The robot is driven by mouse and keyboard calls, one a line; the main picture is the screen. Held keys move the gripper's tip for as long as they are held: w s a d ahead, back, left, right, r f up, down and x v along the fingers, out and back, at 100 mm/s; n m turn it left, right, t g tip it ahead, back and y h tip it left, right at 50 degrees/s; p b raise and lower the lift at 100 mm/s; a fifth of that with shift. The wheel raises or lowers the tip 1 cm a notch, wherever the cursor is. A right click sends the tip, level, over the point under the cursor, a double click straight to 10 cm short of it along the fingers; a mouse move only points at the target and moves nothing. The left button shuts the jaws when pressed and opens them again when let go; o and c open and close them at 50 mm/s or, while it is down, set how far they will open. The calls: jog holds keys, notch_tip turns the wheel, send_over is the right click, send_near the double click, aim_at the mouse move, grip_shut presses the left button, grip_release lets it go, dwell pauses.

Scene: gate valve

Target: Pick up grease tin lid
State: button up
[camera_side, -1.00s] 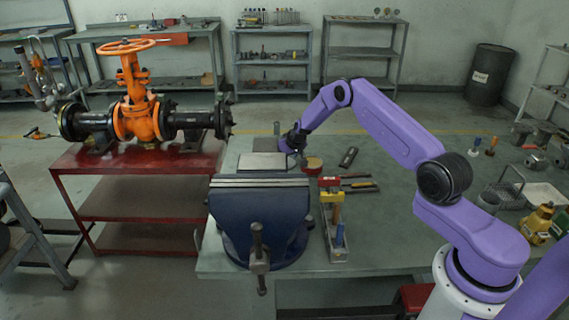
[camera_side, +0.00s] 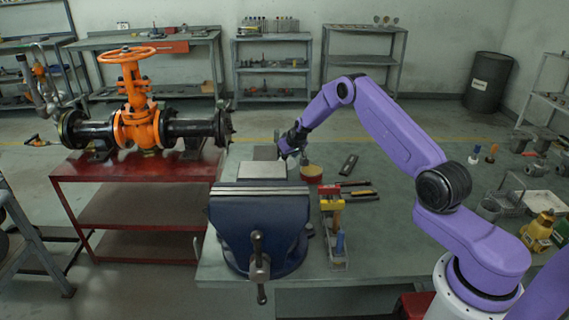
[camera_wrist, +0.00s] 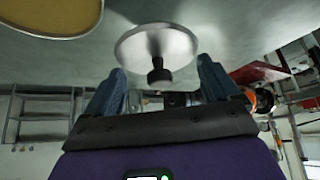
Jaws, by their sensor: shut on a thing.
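The grease tin lid (camera_wrist: 155,45) is a round silver disc with a black knob. In the wrist view it sits between the two blue fingertips of my gripper (camera_wrist: 162,66), which are shut on it near its rim. The knob faces back toward the palm. In the side view my gripper (camera_side: 293,154) is over the bench, just left of the round red tin (camera_side: 311,174) with a tan top. The lid is too small there to make out clearly. The open tin (camera_wrist: 50,15) also shows at the upper left of the wrist view, apart from the lid.
A blue vise (camera_side: 258,222) stands at the bench's front left edge, with a flat grey plate (camera_side: 262,170) behind it. A tool rack (camera_side: 334,225), pliers (camera_side: 360,194) and a dark flat item (camera_side: 349,164) lie nearby.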

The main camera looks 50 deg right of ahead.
jog(key=s+a+r+n, duration=0.1)
jog(key=s+a+r, duration=0.45)
jog(key=s, duration=0.45)
jog(key=s+a+r, duration=0.5)
jog(key=s+r, duration=0.2)
jog(key=s, duration=0.3)
jog(key=w+d+f+m+g+h, duration=0.1)
jog(key=w+d+f+m+h, duration=0.35)
jog(key=w+d, duration=0.75)
jog(key=shift+m+y, duration=0.75)
jog(key=shift+y, duration=0.2)
jog(key=shift+s+d+f, duration=0.3)
jog(key=shift+d+f, duration=0.1)
jog(key=shift+f, duration=0.8)
jog(key=shift+s+d+f, duration=0.25)
jog(key=shift+d+f, duration=0.15)
jog(key=shift+f, duration=0.75)
jog(key=shift+s+d+f, duration=0.3)
jog(key=shift+d+f, duration=0.1)
jog(key=shift+f, duration=0.8)
jog(key=shift+f, duration=0.15)
jog(key=o, duration=0.8)
jog(key=shift+c, duration=0.2)
